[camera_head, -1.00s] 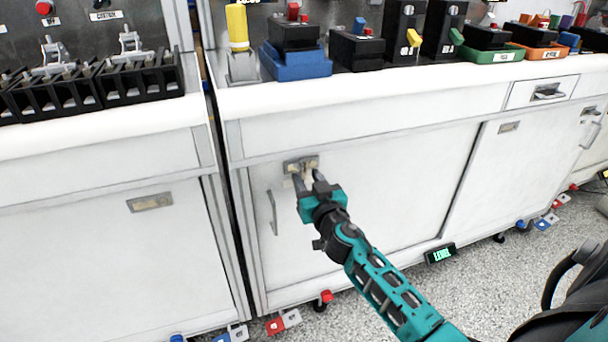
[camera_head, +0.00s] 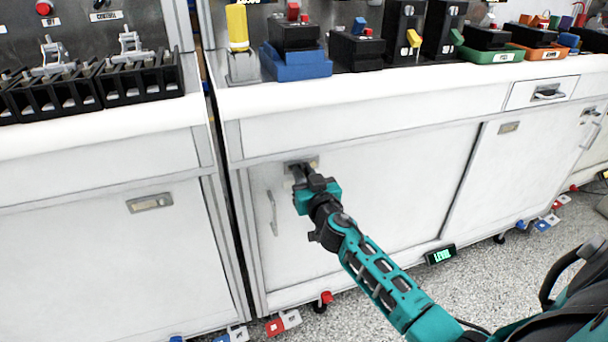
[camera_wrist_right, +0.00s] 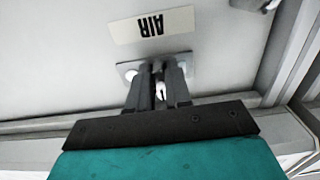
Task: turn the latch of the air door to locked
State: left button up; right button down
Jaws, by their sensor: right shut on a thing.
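The air door (camera_head: 390,190) is a white cabinet door below the white counter, and it looks closed. Its latch has a small metal plate (camera_head: 314,162) near the door's upper left corner. In the right wrist view the latch plate (camera_wrist_right: 126,70) sits beside an upside-down AIR label (camera_wrist_right: 152,25). My right gripper (camera_head: 304,170) reaches the latch, and its dark fingers (camera_wrist_right: 160,85) are shut on the small metal latch piece between them. The fingers hide most of the latch, so I cannot tell how it is turned. My left gripper is not in view.
A vertical bar handle (camera_head: 272,212) is left of my right gripper. The counter edge (camera_head: 400,85) overhangs above, carrying several devices and a blue block (camera_head: 296,64). A small LEVEL display (camera_head: 440,255) stands by the door's bottom edge. The speckled floor in front shows free room.

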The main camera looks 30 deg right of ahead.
dwell(0.4)
jog(key=n, duration=0.3)
jog(key=shift+d+n, duration=0.1)
jog(key=shift+n, duration=0.3)
jog(key=n, duration=1)
jog(key=shift+d+r+n, duration=0.1)
jog(key=shift+r+n, duration=0.05)
jog(key=shift+n, duration=1.95)
jog(key=c, duration=1.1)
grip_release()
jog(key=shift+c, duration=0.2)
